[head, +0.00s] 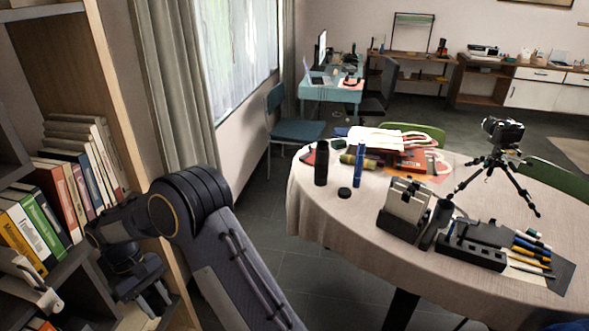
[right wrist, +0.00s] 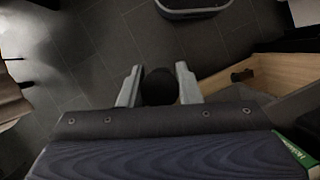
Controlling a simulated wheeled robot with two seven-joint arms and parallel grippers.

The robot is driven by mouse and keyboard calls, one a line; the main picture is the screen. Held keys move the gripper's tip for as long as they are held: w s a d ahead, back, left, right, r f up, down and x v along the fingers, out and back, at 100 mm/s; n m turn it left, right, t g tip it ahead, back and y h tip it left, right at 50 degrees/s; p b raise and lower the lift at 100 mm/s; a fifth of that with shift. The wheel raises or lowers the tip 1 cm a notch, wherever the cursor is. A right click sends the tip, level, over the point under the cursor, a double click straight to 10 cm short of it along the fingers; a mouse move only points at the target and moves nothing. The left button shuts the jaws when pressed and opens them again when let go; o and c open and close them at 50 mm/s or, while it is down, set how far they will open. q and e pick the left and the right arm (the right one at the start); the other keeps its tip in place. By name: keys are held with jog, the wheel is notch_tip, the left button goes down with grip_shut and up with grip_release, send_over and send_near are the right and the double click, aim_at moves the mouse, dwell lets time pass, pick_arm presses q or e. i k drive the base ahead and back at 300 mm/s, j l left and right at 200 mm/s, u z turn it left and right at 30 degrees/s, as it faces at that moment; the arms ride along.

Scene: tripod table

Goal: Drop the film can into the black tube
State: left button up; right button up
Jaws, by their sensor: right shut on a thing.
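My right gripper (head: 150,301) is low at the left of the head view, beside the bookshelf and well away from the table. In the right wrist view its two grey fingers (right wrist: 159,86) are closed on a dark round thing, the film can (right wrist: 160,87), seen above floor tiles. I cannot make out the can in the head view. The black tube (head: 321,163) stands upright near the left end of the round table (head: 315,213). A small black disc (head: 345,193) lies in front of it. My left gripper is not in view.
A bookshelf (head: 113,40) with several books rises close to my right gripper. A blue tube (head: 358,165), papers, a card box (head: 406,200), a black organiser (head: 472,250), pens and a camera on a tripod (head: 503,131) occupy the table. Bare cloth lies along its front left.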

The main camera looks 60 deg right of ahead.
aim_at(319, 182)
jog(key=z, duration=0.45)
jog(key=j+z, duration=0.15)
jog(key=z, duration=0.35)
jog(key=j+z, duration=0.1)
jog(key=z, duration=0.35)
jog(key=j+z, duration=0.1)
jog(key=z, duration=0.4)
jog(key=j+z, duration=0.1)
jog(key=z, duration=0.35)
